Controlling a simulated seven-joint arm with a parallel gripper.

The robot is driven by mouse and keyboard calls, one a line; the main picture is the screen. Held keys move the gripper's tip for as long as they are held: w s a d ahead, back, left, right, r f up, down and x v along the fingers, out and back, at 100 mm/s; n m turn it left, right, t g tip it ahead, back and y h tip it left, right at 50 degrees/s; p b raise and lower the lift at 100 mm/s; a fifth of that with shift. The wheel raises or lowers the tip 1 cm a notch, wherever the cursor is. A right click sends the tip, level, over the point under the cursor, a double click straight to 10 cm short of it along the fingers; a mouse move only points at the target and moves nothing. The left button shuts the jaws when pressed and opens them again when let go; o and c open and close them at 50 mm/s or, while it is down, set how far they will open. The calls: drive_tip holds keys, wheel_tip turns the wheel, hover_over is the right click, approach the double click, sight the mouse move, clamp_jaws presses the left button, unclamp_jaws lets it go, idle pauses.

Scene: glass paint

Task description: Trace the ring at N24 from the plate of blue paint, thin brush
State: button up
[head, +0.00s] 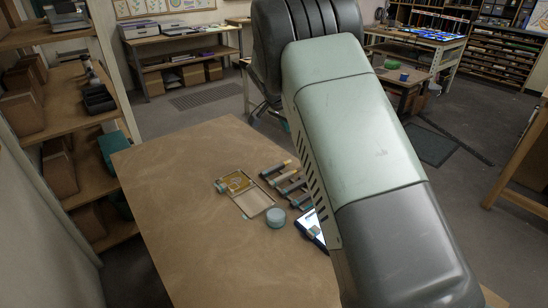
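My arm fills the middle and right of the head view and my gripper is not in view. No plate of blue paint, no ring and no N24 mark can be made out. On the brown table (180,200), several dark-handled tools (284,183) lie side by side; I cannot tell whether one is the thin brush. My arm hides the table's right part.
An open shallow case (253,202) lies on the table beside a round blue-grey jar (275,218). A bright-screened tablet (310,226) lies partly behind my arm. The table's left side is clear. Wooden shelves (85,125) stand at the left.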

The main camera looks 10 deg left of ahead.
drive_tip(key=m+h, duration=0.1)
approach(281, 177)
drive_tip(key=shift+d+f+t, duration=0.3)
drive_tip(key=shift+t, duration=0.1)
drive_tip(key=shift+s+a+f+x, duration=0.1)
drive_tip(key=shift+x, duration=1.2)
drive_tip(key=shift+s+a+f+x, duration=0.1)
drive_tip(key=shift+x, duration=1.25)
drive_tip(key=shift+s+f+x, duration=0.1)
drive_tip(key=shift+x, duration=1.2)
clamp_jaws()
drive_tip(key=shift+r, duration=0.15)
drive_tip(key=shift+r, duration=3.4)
